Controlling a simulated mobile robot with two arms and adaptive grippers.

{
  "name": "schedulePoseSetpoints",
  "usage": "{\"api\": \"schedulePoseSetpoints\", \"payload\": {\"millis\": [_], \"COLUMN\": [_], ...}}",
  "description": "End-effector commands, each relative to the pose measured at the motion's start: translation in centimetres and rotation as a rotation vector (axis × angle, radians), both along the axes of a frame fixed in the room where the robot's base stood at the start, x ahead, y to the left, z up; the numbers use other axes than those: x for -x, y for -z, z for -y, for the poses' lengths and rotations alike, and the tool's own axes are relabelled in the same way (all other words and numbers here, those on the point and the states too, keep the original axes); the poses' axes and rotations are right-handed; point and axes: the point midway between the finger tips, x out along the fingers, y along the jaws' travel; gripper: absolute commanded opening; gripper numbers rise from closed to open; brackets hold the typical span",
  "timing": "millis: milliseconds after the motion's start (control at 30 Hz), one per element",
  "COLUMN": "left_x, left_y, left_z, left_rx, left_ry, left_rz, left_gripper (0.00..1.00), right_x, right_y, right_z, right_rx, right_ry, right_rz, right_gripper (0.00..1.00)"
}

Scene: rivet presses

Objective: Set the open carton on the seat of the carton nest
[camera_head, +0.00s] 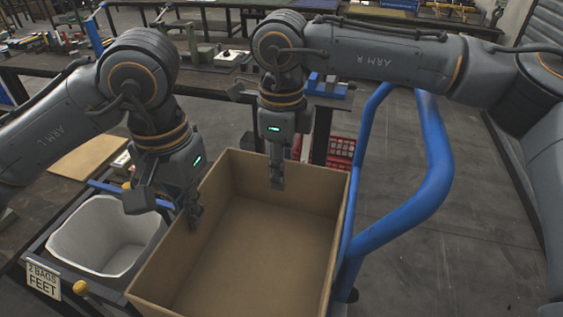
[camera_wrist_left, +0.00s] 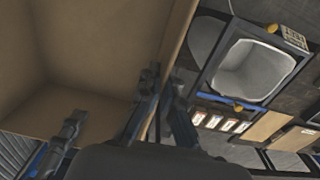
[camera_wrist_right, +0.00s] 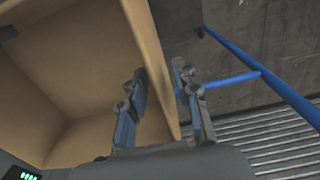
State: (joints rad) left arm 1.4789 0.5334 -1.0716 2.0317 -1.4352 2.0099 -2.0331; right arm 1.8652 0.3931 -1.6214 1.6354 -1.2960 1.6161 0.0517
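The open carton (camera_head: 255,240) is a large brown box with its open top up, in the middle of the head view. My left gripper (camera_head: 190,215) is at its left wall; in the left wrist view the fingers (camera_wrist_left: 161,85) close in on both faces of that wall. My right gripper (camera_head: 277,180) is at the far wall; in the right wrist view its fingers (camera_wrist_right: 160,75) straddle the wall of the carton (camera_wrist_right: 75,75), with a gap visible. The carton's underside is hidden. I cannot make out the carton nest for certain.
A grey-white bin (camera_head: 105,238) in a dark frame with a "2 BAGS FEET" sign (camera_head: 43,281) stands left of the carton. A blue tubular rail (camera_head: 425,185) curves along the right. A workbench with tools (camera_head: 225,58) and a red crate (camera_head: 340,152) lie behind. The floor at right is clear.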

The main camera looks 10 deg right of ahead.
Motion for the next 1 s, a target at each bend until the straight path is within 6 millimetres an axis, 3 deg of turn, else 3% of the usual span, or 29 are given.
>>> {"api": "schedulePoseSetpoints", "payload": {"millis": [33,200,367,533,833,1000], "left_x": [0.0,0.0,0.0,0.0,0.0,-0.1], "left_y": [-0.1,-0.1,-0.1,-0.1,-0.1,-1.7], "left_z": [0.0,0.0,0.0,0.0,0.0,0.0], "left_rx": [0.001,0.001,0.001,0.0,0.0,0.0], "left_ry": [0.0,0.0,0.0,0.0,0.0,-0.001], "left_rz": [0.001,0.001,0.001,0.001,0.001,0.004], "left_gripper": [0.0,0.0,0.0,0.32,0.32,0.32], "right_x": [0.0,0.0,0.0,0.0,0.0,0.0], "right_y": [0.0,0.0,-0.1,-0.1,-0.1,-0.1], "right_z": [0.0,0.0,0.0,0.0,0.0,0.0], "right_rx": [0.0,0.0,0.0,-0.001,-0.001,-0.001], "right_ry": [0.0,0.0,0.0,-0.001,0.0,0.0], "right_rz": [0.0,0.0,0.0,-0.001,-0.001,-0.001], "right_gripper": [0.31,0.0,0.0,0.0,0.0,0.0]}}
